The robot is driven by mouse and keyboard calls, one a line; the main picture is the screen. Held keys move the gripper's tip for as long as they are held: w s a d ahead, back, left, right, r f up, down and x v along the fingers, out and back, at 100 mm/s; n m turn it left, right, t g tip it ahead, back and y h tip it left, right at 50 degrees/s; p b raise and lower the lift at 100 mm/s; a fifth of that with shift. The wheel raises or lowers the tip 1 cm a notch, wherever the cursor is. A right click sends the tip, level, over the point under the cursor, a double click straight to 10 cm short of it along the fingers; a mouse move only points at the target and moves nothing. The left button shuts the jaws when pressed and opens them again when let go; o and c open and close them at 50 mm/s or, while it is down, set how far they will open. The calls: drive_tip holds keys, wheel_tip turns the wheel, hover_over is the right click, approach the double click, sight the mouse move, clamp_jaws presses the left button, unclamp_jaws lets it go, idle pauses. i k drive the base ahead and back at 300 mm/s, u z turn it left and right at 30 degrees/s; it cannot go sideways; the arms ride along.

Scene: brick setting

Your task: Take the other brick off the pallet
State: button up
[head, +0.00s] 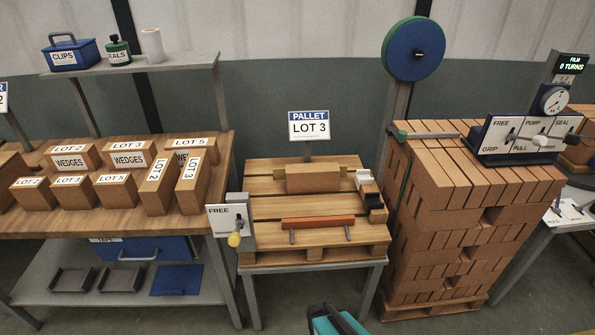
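A slatted wooden pallet (265,207) rests on a grey stand in the middle, under a sign (309,126) reading PALLET LOT 3. A brown brick-like block (313,180) sits at its back, between small yellowish pieces. An orange-red bar (317,223) lies across its front, with grey supports under it. A holder with pale and dark pieces (370,190) is at its right edge. I cannot tell which piece the task calls the other brick. No gripper fingers show; only a teal and dark part, perhaps mine, shows at the bottom edge.
A lever box marked FREE (230,222) is at the pallet's left. The left bench (120,225) holds several labelled LOT boxes. A tall brick stack (430,210) stands close at right, with a control panel (528,135) on top and a blue reel (413,48) behind.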

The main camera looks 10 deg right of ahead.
sight(325, 177)
drive_tip(key=u, duration=0.45)
drive_tip(key=i, duration=0.6)
drive_tip(key=u, duration=0.95)
drive_tip(key=i, duration=0.75)
drive_tip(key=u, duration=0.5)
